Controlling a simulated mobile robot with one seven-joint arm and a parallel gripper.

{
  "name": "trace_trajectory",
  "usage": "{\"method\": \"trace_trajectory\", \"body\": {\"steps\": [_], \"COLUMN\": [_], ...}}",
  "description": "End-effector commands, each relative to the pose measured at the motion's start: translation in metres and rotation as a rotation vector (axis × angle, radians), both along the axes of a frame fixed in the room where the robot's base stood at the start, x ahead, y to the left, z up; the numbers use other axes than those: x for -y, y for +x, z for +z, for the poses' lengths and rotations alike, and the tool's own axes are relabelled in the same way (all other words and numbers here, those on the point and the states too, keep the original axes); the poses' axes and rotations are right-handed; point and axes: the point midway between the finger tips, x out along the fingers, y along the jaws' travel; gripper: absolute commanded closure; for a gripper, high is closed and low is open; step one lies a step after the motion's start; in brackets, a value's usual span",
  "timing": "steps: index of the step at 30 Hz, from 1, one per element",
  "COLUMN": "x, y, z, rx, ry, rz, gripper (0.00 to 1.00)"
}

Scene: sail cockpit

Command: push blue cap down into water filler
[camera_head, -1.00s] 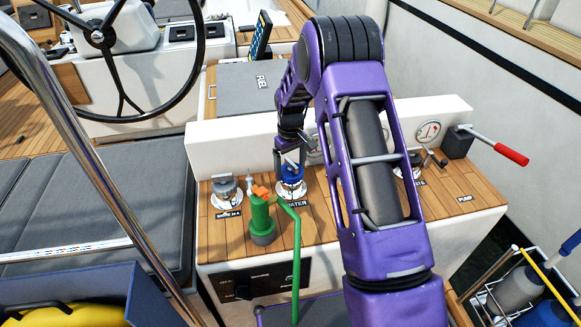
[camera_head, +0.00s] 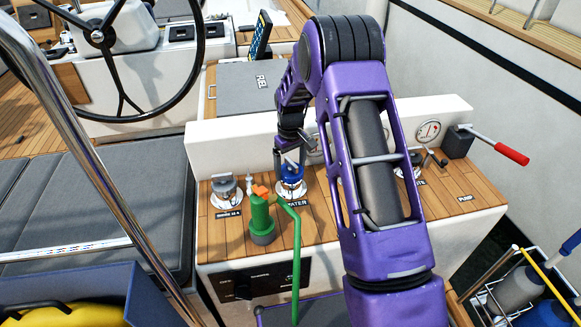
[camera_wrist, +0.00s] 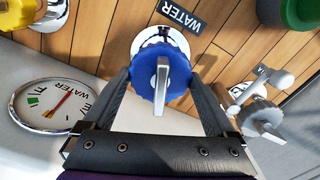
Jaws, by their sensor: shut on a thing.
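The blue cap (camera_wrist: 159,58) has a scalloped rim and a metal bar handle across its top. In the wrist view it sits over the round metal water filler (camera_wrist: 190,40), beside a "WATER" label; whether it is fully seated cannot be told. In the head view the cap (camera_head: 291,172) is over the filler's metal flange (camera_head: 291,194). My gripper (camera_wrist: 162,78) is shut on the cap, one finger on each side of it. In the head view my gripper (camera_head: 289,157) comes down on it from above, and the far finger is partly hidden.
A green hose nozzle (camera_head: 262,218) with an orange part stands just in front of the filler. A metal shore-power inlet (camera_head: 225,189) is to the left. A water gauge (camera_wrist: 52,105) is on the upright panel. A red-handled pump lever (camera_head: 495,147) is at the right.

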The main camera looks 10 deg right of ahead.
Motion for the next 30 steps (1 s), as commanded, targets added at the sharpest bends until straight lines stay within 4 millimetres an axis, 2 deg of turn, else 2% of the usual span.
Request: {"method": "trace_trajectory", "body": {"steps": [21, 22, 24, 30], "x": [0.000, 0.000, 0.000, 0.000], "y": [0.000, 0.000, 0.000, 0.000], "z": [-0.012, -0.012, -0.012, -0.012], "rx": [0.001, 0.001, 0.001, 0.000], "ry": [0.000, 0.000, 0.000, 0.000], "rz": [0.000, 0.000, 0.000, 0.000], "gripper": [0.75, 0.07, 0.00, 0.00]}}
